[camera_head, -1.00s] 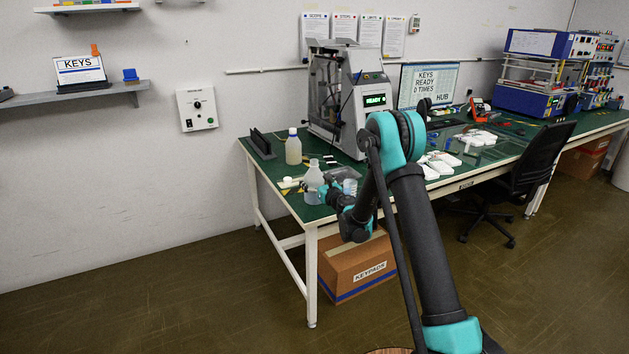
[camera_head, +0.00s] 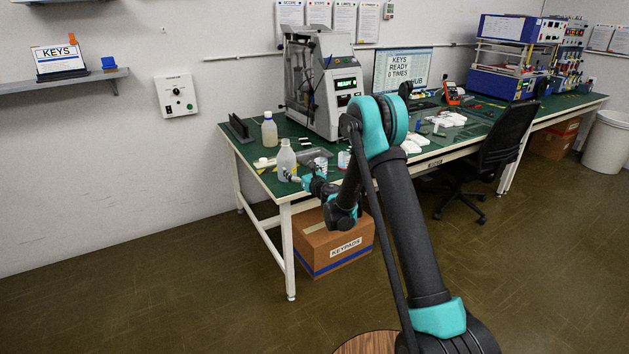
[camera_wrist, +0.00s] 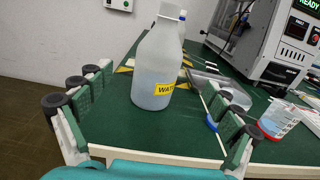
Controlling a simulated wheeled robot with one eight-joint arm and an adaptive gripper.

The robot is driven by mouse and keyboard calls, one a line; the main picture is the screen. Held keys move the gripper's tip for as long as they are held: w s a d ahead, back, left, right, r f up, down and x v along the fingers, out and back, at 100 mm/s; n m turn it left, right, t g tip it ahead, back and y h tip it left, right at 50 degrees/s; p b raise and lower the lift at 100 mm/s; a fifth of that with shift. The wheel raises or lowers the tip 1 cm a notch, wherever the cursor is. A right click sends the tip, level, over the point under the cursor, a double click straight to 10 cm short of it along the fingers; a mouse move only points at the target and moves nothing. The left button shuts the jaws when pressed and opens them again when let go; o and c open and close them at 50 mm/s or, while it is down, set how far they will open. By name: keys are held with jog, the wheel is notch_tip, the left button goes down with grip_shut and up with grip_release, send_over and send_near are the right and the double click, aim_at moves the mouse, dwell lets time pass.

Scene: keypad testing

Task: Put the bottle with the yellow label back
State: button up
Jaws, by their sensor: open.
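The bottle with the yellow label (camera_wrist: 158,70) stands upright on the green bench. It is translucent white, and the label carries dark lettering cut off at its right side. It also shows in the head view (camera_head: 286,160), near the bench's front left corner. My gripper (camera_wrist: 156,98) is open, with one finger on each side of the bottle in the wrist view. The bottle appears just ahead of the fingers, and I see no contact. In the head view my gripper (camera_head: 298,180) is low at the bench edge, right beside the bottle.
A second bottle with a blue cap (camera_head: 269,130) stands behind it. A grey machine (camera_head: 322,85) stands further back. Yellow marks (camera_wrist: 125,68) lie on the green bench (camera_wrist: 120,128). A KEYPADS box (camera_head: 333,242) sits below.

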jog(key=s+d+r+m+t+h, duration=0.1)
jog(key=d+r+m+h, duration=0.35)
jog(key=d+m, duration=0.35)
jog(key=s+d+r+m+t+h, duration=0.1)
jog(key=s+d+r+m+h, duration=0.15)
jog(key=d+r+m, duration=0.5)
jog(key=s+d+f+m+g+h, duration=0.1)
jog(key=s+d+m+h, duration=0.2)
jog(key=s+d+m, duration=0.35)
jog(key=s+d+m+g+h, duration=0.2)
jog(key=s+d+m+h, duration=0.15)
jog(key=d, duration=0.55)
jog(key=s+d+f+m+g, duration=0.3)
jog(key=s+m, duration=0.2)
jog(key=s, duration=0.4)
jog(key=s+d+f+m+g, duration=0.25)
jog(key=s+m, duration=0.25)
jog(key=s, duration=0.4)
jog(key=s+a+f+m+g+y, duration=0.1)
jog(key=s+f+m+g, duration=0.1)
jog(key=s, duration=0.7)
jog(key=s+a+f+m+g+y, duration=0.2)
jog(key=s+f+m, duration=0.3)
jog(key=s, duration=0.5)
jog(key=shift+f, duration=0.7)
